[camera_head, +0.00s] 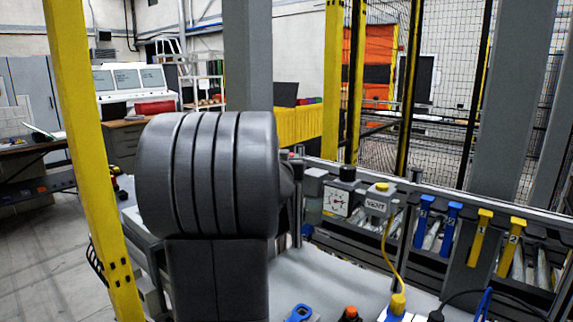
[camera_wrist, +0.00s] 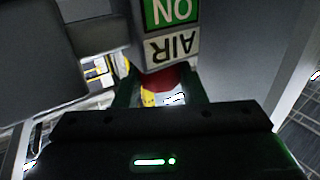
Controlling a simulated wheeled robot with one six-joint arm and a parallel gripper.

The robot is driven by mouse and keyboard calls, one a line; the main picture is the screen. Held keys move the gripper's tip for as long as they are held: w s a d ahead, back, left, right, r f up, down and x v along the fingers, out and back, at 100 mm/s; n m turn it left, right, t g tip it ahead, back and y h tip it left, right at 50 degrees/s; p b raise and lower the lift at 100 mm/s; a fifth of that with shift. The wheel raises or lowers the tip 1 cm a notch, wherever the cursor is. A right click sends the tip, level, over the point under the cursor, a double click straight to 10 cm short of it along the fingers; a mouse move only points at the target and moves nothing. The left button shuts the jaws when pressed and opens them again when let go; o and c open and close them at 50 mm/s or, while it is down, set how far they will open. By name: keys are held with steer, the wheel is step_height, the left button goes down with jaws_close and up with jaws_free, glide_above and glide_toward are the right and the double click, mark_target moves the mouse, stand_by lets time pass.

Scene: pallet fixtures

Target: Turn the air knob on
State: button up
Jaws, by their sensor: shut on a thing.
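In the wrist view the red air knob (camera_wrist: 163,77) sits just under a white AIR label (camera_wrist: 171,48) and a green ON label (camera_wrist: 168,12), both upside down. My gripper (camera_wrist: 162,88) has its two dark green fingers on either side of the knob and is shut on it. The knob's turn angle is hard to tell, as much of it is hidden by the labelled block and the gripper body. In the head view my dark grey arm covers the middle, and neither the knob nor my gripper shows.
Blue hooks (camera_head: 424,220) and yellow hooks (camera_head: 479,237) hang along the rail. A yellow post (camera_head: 85,150) stands at left. Grey walls flank my gripper closely.

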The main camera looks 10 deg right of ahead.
steer(key=shift+r, duration=0.1)
steer(key=o, duration=1)
steer(key=p+v, duration=0.1)
steer(key=v, duration=1.3)
steer(key=shift+w, duration=0.2)
steer(key=b+x, duration=0.1)
steer(key=x, duration=1.2)
steer(key=shift+d, duration=0.1)
steer(key=shift+w+d, duration=0.1)
steer(key=shift+w, duration=0.2)
